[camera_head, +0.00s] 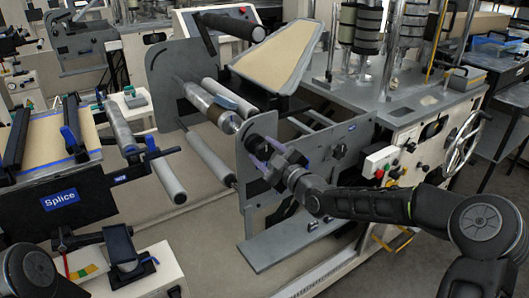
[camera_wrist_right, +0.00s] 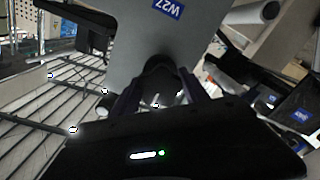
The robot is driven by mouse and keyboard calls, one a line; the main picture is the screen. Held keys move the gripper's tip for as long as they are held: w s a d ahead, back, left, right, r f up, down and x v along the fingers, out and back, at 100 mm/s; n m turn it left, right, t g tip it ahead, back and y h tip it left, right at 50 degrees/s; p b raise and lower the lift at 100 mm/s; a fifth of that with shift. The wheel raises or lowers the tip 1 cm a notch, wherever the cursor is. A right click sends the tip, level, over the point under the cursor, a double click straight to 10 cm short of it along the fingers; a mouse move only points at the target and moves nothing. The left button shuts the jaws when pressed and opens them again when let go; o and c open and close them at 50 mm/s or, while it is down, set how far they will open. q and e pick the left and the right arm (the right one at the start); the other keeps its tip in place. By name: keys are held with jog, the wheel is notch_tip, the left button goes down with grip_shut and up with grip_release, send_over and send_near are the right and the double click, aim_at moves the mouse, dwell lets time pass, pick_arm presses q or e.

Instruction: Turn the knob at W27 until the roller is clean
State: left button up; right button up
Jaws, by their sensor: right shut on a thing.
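The W27 label (camera_wrist_right: 166,8) is a blue tag on a grey side plate (camera_wrist_right: 130,45). Below it, a dark round knob (camera_wrist_right: 162,72) sits between the fingers of my right gripper (camera_wrist_right: 160,95), which is shut on it. In the head view my right gripper (camera_head: 268,158) is at the outer face of the side plate and mostly hides the knob. The roller (camera_head: 199,98) runs from this plate to the far plate. It is metallic, with a brown band (camera_head: 216,113) and a bluish patch near the plate end. My left gripper is not in view.
A kraft-coloured sloped panel (camera_head: 282,55) stands behind. A control box with buttons (camera_head: 380,160) and a handwheel (camera_head: 464,142) are at right. A Splice table (camera_head: 62,200) is at left, with open floor between.

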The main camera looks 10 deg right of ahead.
jog(key=c, duration=0.4)
jog(key=shift+f+m, duration=0.1)
jog(key=shift+m, duration=0.9)
jog(key=m, duration=0.3)
jog(key=shift+b, duration=0.3)
jog(key=shift+m, duration=0.4)
jog(key=m, duration=0.4)
